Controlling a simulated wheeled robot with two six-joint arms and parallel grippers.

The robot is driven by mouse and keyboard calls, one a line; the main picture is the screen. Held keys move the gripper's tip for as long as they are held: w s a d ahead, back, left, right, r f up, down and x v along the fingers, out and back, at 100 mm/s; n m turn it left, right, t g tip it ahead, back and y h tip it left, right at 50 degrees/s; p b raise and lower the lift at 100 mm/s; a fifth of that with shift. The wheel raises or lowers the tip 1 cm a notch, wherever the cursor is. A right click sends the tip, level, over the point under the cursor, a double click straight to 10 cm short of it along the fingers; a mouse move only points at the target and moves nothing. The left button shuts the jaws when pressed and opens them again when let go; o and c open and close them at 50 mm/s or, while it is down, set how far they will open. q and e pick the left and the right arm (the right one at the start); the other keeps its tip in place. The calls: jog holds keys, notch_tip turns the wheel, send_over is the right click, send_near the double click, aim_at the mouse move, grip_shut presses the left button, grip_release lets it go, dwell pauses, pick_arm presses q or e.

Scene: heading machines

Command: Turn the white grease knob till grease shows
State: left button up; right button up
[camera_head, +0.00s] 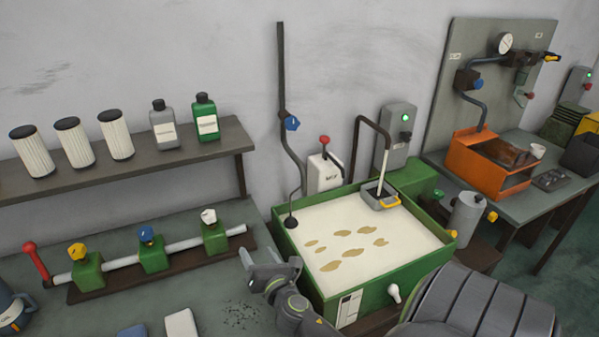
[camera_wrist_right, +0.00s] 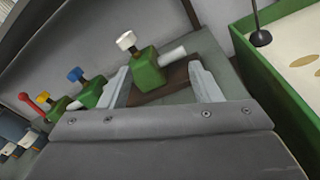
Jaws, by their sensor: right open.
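The white grease knob (camera_head: 208,215) sits on top of a green valve block (camera_head: 215,238), the rightmost of three along a pale pipe. The knob (camera_wrist_right: 126,40) also shows in the right wrist view, with its block (camera_wrist_right: 148,70) lying beyond and between my fingertips. My right gripper (camera_head: 259,256) is open and empty, to the right of and nearer than the knob, apart from it. Its two fingers (camera_wrist_right: 162,84) show in the wrist view. I make out no grease at the block. My left gripper is not in view.
Blue (camera_head: 146,233) and yellow (camera_head: 77,250) knobs and a red lever (camera_head: 36,262) share the pipe. A green tank (camera_head: 290,262) of pale liquid stands right of my gripper. A shelf (camera_head: 180,146) with filters and bottles hangs above. Dark specks (camera_head: 238,312) mark the bench.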

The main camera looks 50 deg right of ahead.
jog(key=s+d+f+m+g, duration=0.1)
jog(key=s+m+g, duration=0.1)
jog(key=m, duration=0.3)
jog(key=s+f+m+g+h, duration=0.1)
jog(key=s+f+m+g, duration=0.1)
jog(key=s+m, duration=0.3)
jog(key=s+d+f+m+g, duration=0.1)
jog(key=s+m+g, duration=0.1)
jog(key=s+m, duration=0.2)
jog(key=shift+d+f+m+h, duration=0.15)
jog(key=shift+d+m+h, duration=0.15)
jog(key=shift+m, duration=0.1)
jog(key=shift+s+a+f+m, duration=0.1)
jog(key=shift+s+m, duration=0.2)
jog(key=shift+s, duration=0.05)
jog(key=shift+w, duration=0.1)
